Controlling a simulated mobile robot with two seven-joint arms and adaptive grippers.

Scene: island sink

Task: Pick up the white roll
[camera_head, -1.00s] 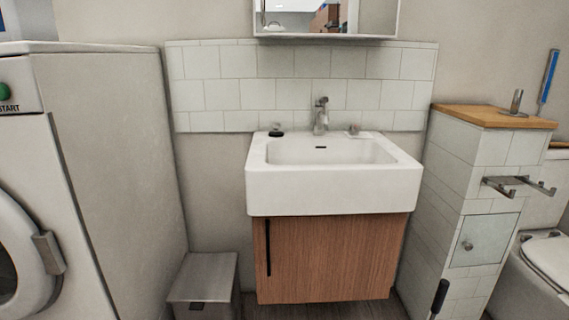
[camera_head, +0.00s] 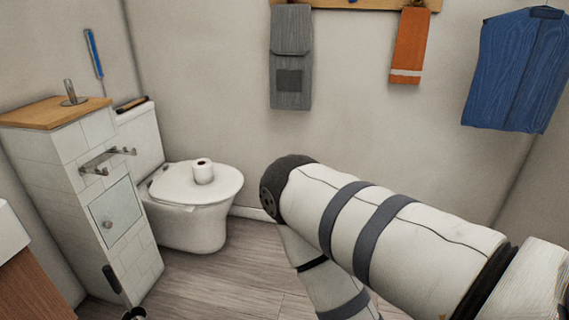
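A white roll (camera_head: 203,171) stands upright on the closed lid of the toilet (camera_head: 205,222), left of the middle of the view. Its dark core opening shows at the top. My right arm crosses the lower right of the view, with its elbow to the right of the toilet. The lower part of that arm runs down out of the picture, so my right gripper is not seen. My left gripper is not in view either. Nothing touches the roll except the lid under it.
A tiled half-wall (camera_head: 62,157) with a wooden top (camera_head: 55,112) and a metal holder (camera_head: 107,160) stands left of the toilet. A sink cabinet (camera_head: 28,285) is at the left edge. Towels (camera_head: 291,57) and a blue garment (camera_head: 520,70) hang behind. Wooden floor (camera_head: 220,285) lies open before the toilet.

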